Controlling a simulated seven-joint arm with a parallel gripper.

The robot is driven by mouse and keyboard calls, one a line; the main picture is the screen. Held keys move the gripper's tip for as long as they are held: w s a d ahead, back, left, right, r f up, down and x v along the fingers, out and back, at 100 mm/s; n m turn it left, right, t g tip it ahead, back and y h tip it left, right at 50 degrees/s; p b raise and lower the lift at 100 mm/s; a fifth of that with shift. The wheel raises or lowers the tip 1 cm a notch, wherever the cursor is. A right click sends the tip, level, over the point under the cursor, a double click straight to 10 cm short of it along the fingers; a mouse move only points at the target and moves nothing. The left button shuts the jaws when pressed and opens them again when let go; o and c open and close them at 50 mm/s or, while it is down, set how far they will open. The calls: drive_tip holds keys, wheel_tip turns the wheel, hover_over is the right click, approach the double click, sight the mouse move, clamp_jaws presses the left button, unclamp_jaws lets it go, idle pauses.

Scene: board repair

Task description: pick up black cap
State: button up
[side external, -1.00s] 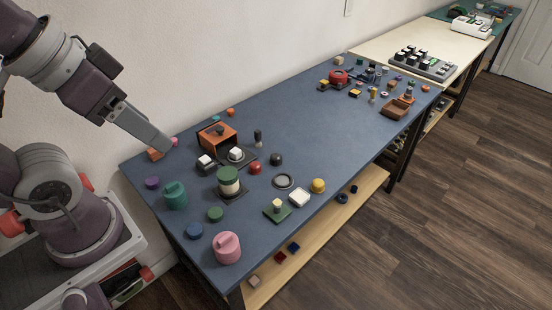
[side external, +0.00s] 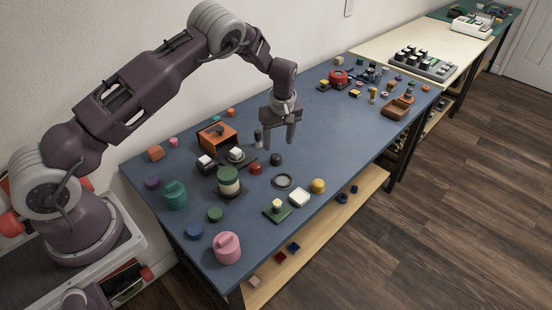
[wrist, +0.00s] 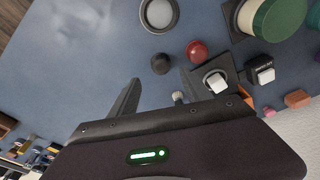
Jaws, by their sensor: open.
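The black cap (side external: 276,159) is a small dark round piece on the blue table, beside a red cap (side external: 255,168). In the wrist view the black cap (wrist: 160,63) lies just beyond the fingertips, between their lines, with the red cap (wrist: 197,50) to its right. My gripper (side external: 280,143) points down above the table, open and empty, slightly behind and above the black cap. In the wrist view its two fingers (wrist: 160,77) stand apart. Nothing hides the black cap.
A grey ring (side external: 283,181) lies in front of the cap. A dark post (side external: 258,138) and a white block on a dark plate (side external: 236,155) stand to the left. A green-topped cylinder (side external: 228,179) is further left. The table (side external: 330,140) right of the cap is clear.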

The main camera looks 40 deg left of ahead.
sight(276, 156)
drive_tip(key=f, duration=0.4)
drive_tip(key=a+f, duration=0.1)
drive_tip(key=f, duration=0.1)
drive_tip(key=shift+w+f, duration=0.1)
drive_tip(key=shift+f, duration=0.1)
clamp_jaws()
